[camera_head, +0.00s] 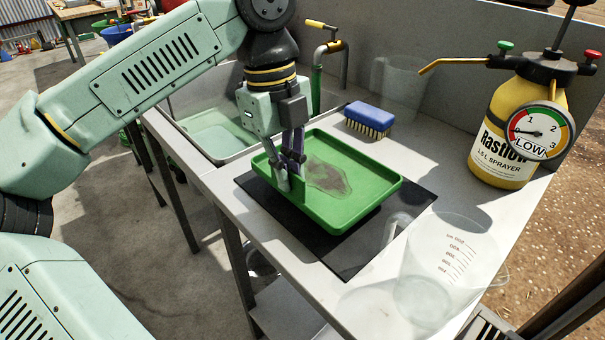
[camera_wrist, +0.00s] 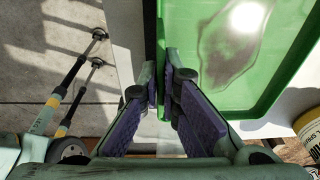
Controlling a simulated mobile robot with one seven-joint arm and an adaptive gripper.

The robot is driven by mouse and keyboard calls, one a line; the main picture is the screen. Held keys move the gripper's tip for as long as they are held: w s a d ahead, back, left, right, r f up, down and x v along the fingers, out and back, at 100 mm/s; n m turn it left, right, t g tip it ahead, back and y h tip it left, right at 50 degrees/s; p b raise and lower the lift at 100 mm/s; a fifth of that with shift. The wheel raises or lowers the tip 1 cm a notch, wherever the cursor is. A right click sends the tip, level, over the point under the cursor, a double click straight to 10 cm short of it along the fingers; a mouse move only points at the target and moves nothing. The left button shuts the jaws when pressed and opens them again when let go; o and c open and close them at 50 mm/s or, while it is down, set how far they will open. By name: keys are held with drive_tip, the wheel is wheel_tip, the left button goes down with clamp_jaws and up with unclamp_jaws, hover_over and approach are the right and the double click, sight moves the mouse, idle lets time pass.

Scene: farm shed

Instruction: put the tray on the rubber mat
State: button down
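The green tray (camera_head: 375,190) has low walls and a brown wet-looking stain on its floor. It is over the black rubber mat (camera_head: 350,258), which shows in front of it and to its right. A dark shadow lies under the tray's front right side; I cannot tell whether the tray touches the mat. My gripper (camera_head: 289,172) points down at the tray's left wall, with its fingers closed on either side of the rim. In the wrist view the purple-padded fingers (camera_wrist: 161,88) pinch the edge of the tray (camera_wrist: 270,85).
A blue brush (camera_head: 370,117) lies behind the tray. A yellow sprayer (camera_head: 505,130) stands at the back right. A clear measuring jug (camera_head: 450,265) stands close to the mat's front right. A sink (camera_head: 215,135) with a green tap (camera_head: 317,80) is at the back left.

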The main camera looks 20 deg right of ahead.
drive_tip(key=shift+w+d+f+p, duration=0.15)
drive_tip(key=shift+w+d, duration=0.1)
drive_tip(key=shift+d, duration=0.45)
drive_tip(key=shift+w+d+f+p, duration=0.15)
drive_tip(key=shift+w+d, duration=0.1)
drive_tip(key=shift+d, duration=0.45)
drive_tip(key=shift+f+p, duration=0.35)
drive_tip(key=shift+f, duration=1.25)
drive_tip(key=shift+f, duration=0.1)
drive_tip(key=shift+f, duration=0.15)
drive_tip(key=c, duration=1.8)
unclamp_jaws()
wheel_tip(320, 180, up, 12)
drive_tip(key=w, duration=0.1)
drive_tip(key=shift+w+a+r+b, duration=0.2)
drive_tip(key=shift+w+a+b, duration=0.1)
drive_tip(key=shift+a+b, duration=0.15)
